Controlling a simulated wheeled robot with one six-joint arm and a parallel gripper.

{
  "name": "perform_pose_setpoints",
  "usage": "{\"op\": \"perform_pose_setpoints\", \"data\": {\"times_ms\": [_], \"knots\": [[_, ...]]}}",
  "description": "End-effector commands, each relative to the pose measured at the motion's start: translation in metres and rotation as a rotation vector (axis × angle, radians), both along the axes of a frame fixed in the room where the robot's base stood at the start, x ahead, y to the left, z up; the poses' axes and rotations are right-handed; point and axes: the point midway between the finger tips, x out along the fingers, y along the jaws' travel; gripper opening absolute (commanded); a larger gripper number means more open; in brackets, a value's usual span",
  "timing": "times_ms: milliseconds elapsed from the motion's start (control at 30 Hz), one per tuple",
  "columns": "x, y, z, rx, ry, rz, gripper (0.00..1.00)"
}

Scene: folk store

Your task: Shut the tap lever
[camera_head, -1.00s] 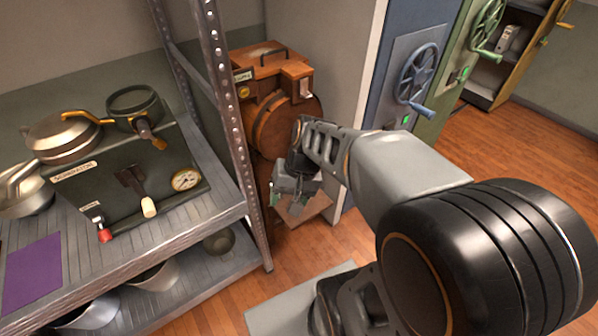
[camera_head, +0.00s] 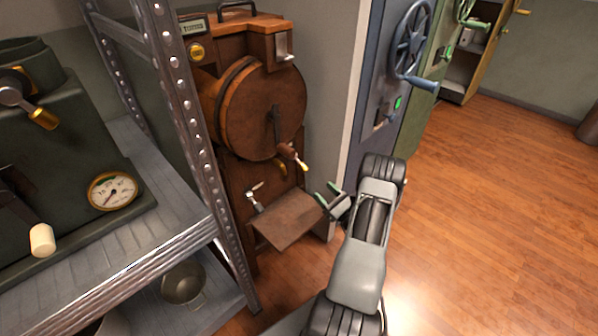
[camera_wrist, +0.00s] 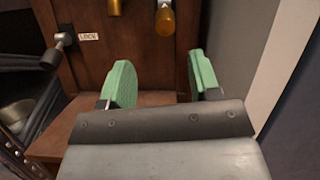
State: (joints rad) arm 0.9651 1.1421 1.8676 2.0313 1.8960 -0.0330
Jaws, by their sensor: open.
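A brown wooden machine (camera_head: 250,90) with a round drum stands past the shelf rack. Low on its front is a small metal lever (camera_head: 254,193) with a dark knob; in the wrist view this lever (camera_wrist: 57,48) sits at upper left beside a small label. A brass spout (camera_head: 282,168) and a crank handle (camera_head: 293,157) hang above; the wrist view cuts both off at the top. I cannot tell which piece is the tap lever. My gripper (camera_head: 327,194) is open and empty, right of the lever, its green fingers (camera_wrist: 161,68) facing the front panel, apart from it.
A wooden ledge (camera_head: 285,222) juts from the machine below the lever. The metal shelf rack (camera_head: 190,130) stands close at left, with a gauge (camera_head: 112,191) and pots. A blue-grey cabinet (camera_head: 375,90) with a wheel is at right. The wooden floor (camera_head: 490,200) at right is clear.

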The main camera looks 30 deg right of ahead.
Motion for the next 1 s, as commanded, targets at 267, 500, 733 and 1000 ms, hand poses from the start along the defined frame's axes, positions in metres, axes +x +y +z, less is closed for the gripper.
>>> {"op": "perform_pose_setpoints", "data": {"times_ms": [267,500,733,1000], "knots": [[0.03,0.002,0.004,0.01,-0.008,-0.022,0.57],[0.072,0.009,0.021,0.011,-0.008,-0.023,0.57],[0.103,0.013,0.035,0.011,-0.008,-0.026,0.57],[0.12,0.015,0.043,0.012,-0.006,-0.028,0.57]]}}
